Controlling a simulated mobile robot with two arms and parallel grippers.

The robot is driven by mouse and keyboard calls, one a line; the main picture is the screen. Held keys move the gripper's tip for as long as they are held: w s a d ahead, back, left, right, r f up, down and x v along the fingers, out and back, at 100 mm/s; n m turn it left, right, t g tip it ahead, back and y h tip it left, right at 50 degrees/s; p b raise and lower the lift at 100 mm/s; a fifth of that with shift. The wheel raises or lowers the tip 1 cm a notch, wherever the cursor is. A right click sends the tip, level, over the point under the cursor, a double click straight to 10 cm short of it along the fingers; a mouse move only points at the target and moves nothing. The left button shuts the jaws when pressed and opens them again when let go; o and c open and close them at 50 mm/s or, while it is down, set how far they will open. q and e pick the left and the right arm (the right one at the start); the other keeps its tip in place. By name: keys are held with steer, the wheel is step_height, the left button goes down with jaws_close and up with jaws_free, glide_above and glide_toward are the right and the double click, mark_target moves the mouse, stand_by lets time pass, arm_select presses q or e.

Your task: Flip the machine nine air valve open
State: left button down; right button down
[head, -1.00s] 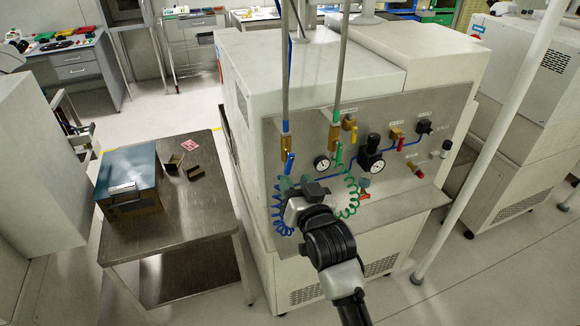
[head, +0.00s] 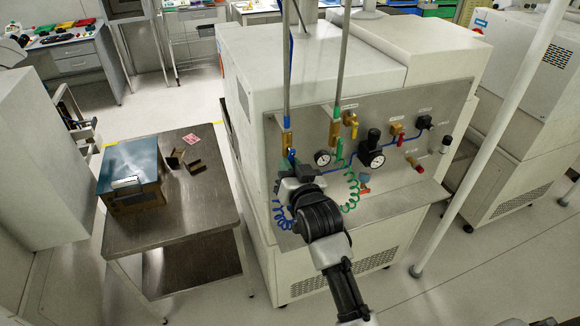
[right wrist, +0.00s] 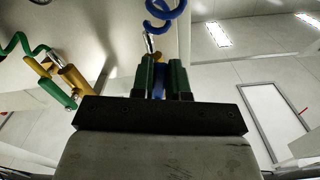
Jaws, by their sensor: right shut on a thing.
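A grey panel (head: 400,160) on the front of the white machine (head: 270,60) carries gauges and small valves with yellow and red levers. Two pipes come down in front of it to brass valve bodies. The left brass body (head: 287,138) has a blue handle (head: 292,154) below it, the right one a green handle (head: 340,148). My right gripper (head: 293,172) is at the blue handle. In the right wrist view its fingers (right wrist: 162,80) are shut on a blue part (right wrist: 159,80), with a metal fitting and blue coil (right wrist: 165,12) beyond. Labels are unreadable. My left gripper is not in view.
A green coiled hose (head: 352,192) hangs close to the right of my right gripper. A steel table (head: 190,225) at left holds a blue-topped box (head: 132,170) and small brown holders. A white pole (head: 480,180) stands at right. Open floor lies between benches.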

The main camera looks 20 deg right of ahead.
steer(key=n, duration=0.1)
steer(key=d+n+p, duration=0.1)
steer(key=n, duration=0.1)
steer(key=c, duration=1.1)
jaws_free()
steer(key=shift+f, duration=0.1)
steer(key=s+b, duration=0.3)
steer(key=s, duration=0.7)
steer(key=shift+s+d, duration=0.15)
steer(key=shift+s, duration=0.25)
